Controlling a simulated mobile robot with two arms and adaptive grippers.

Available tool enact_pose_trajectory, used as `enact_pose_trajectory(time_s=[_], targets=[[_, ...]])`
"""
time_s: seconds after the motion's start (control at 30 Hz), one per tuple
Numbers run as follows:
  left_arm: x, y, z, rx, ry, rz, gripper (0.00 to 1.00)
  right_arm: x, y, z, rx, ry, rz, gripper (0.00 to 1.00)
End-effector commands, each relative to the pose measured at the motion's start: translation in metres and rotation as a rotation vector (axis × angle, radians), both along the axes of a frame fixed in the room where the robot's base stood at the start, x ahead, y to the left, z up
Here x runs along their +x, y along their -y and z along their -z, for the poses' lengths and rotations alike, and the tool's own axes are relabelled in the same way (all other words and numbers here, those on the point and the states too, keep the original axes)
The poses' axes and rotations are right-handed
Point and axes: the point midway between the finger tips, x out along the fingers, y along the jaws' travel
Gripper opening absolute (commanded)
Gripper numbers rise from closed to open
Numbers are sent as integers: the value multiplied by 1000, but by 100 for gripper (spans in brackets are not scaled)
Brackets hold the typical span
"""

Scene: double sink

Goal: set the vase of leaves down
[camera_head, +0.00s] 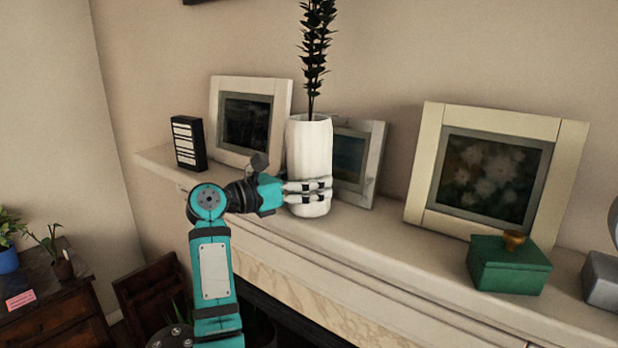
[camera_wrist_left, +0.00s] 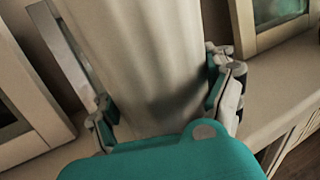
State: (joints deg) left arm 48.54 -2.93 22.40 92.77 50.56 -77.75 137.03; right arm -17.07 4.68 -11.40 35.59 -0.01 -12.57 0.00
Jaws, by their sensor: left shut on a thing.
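The vase of leaves (camera_head: 309,150) is a tall white vase with dark leaves (camera_head: 316,50) on a stem. It stands upright at the mantel shelf (camera_head: 375,235), in front of a small picture frame. I cannot tell whether its base touches the shelf. My left gripper (camera_head: 308,190) is shut on the lower part of the vase, coming from the left. In the left wrist view the vase (camera_wrist_left: 140,60) fills the space between the fingers (camera_wrist_left: 165,100). The vase's base is hidden there. My right gripper is in neither view.
Picture frames stand behind the vase: one to the left (camera_head: 282,95), one directly behind (camera_head: 372,165), a larger one to the right (camera_head: 565,165). A black object with white labels (camera_head: 188,143) is at the left end. A green box (camera_head: 508,266) is at the right. Shelf between vase and box is clear.

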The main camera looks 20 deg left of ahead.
Motion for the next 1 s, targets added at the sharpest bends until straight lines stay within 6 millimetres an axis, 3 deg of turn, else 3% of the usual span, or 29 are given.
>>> enact_pose_trajectory(time_s=[0.03,0.17,0.53,1.0], targets=[[0,0,0,0,0,0,84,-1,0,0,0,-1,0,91],[0,0,0,0,0,0,100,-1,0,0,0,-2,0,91],[-5,-5,1,0,1,-2,100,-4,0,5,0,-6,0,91],[-75,-63,3,3,3,-4,100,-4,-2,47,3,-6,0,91]])
